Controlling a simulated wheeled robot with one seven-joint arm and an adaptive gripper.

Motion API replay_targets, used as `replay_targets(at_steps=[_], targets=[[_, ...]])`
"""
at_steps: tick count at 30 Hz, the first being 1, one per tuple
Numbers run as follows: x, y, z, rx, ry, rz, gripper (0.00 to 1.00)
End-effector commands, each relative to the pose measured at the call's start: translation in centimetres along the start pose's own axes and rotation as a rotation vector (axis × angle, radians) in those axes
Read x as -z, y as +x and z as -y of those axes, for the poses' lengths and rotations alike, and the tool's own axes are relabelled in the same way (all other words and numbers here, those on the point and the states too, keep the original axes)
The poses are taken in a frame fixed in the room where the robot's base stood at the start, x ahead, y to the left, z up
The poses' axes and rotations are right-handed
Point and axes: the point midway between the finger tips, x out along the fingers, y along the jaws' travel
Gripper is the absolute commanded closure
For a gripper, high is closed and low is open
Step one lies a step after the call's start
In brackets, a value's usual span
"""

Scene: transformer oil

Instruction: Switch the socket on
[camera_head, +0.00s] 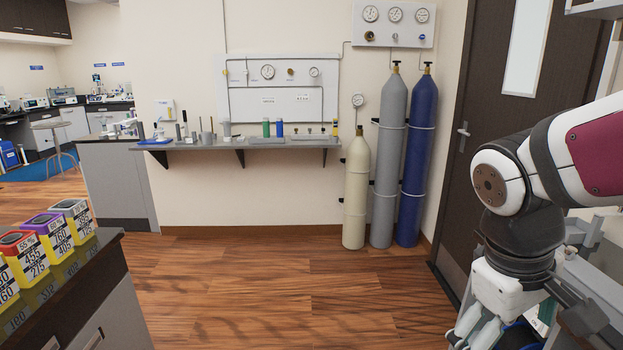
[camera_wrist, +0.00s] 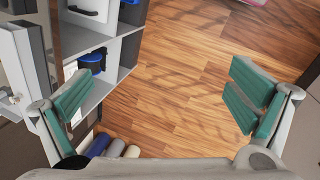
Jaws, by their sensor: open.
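I cannot make out a socket with certainty in either view. My gripper (camera_wrist: 160,100) is open and empty in the wrist view. Its two green-padded fingers stand wide apart, with wood floor visible between them. In the head view my arm hangs at the right, and the gripper is at the lower right, partly cut off by the frame edge.
A dark door (camera_head: 500,130) is at the right. Gas cylinders (camera_head: 390,160) stand by the wall, left of the door. A wall shelf (camera_head: 240,144) holds small items. A counter with labelled boxes (camera_head: 55,238) is at left. The middle floor is clear.

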Motion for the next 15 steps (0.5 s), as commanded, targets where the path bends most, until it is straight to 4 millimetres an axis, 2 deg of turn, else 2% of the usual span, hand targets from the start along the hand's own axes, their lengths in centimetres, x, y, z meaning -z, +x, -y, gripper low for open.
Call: replay_targets(at_steps=[1,6,9,15], targets=[[-1.2,-1.4,0.6,0.022,0.045,-0.049,0.00],[-4.0,-4.5,3.1,0.104,0.186,-0.196,0.00],[-5.2,-5.8,4.4,0.143,0.251,-0.269,0.00],[-6.5,-7.1,5.9,0.188,0.326,-0.350,0.00]])
